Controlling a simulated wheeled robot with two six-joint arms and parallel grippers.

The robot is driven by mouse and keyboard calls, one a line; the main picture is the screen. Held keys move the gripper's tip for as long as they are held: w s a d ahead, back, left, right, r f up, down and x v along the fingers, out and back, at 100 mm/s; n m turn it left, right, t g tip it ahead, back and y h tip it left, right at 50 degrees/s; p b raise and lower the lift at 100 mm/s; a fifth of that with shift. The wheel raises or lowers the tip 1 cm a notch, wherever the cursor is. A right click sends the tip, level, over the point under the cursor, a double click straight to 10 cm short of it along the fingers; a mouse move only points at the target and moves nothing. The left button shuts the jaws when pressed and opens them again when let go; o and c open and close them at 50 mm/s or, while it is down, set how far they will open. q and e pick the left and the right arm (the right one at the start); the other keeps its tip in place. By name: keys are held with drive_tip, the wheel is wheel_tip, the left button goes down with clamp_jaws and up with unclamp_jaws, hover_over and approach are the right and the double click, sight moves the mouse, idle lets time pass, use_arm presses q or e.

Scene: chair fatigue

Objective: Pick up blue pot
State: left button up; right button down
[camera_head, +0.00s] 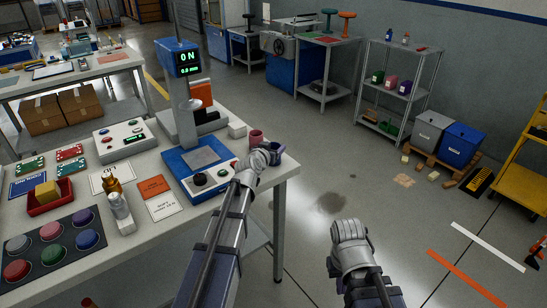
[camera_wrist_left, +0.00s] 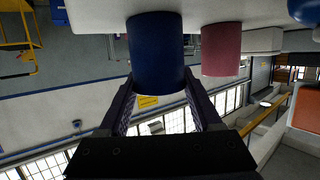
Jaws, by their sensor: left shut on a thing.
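The blue pot (camera_head: 278,149) is at the right end of the white workbench, mostly hidden behind my left gripper (camera_head: 266,153) in the head view. In the left wrist view, the dark blue pot (camera_wrist_left: 157,50) sits between the two fingers of my left gripper (camera_wrist_left: 158,90), which are shut on its sides. That view is upside down, and the pot's base is at or close to the white bench top; I cannot tell if it touches. My right gripper (camera_head: 350,231) is over the floor, right of the bench; its fingers are not clear.
A pink pot (camera_head: 256,137) stands close beside the blue one, and also shows in the left wrist view (camera_wrist_left: 221,48). A blue test machine (camera_head: 198,168) stands left of my left gripper. Open floor lies right of the bench (camera_head: 287,166).

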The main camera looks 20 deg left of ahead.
use_arm(q)
drive_tip(key=c, duration=0.3)
drive_tip(key=shift+r, duration=0.15)
wheel_tip(320, 180, up, 10)
drive_tip(key=p, duration=1)
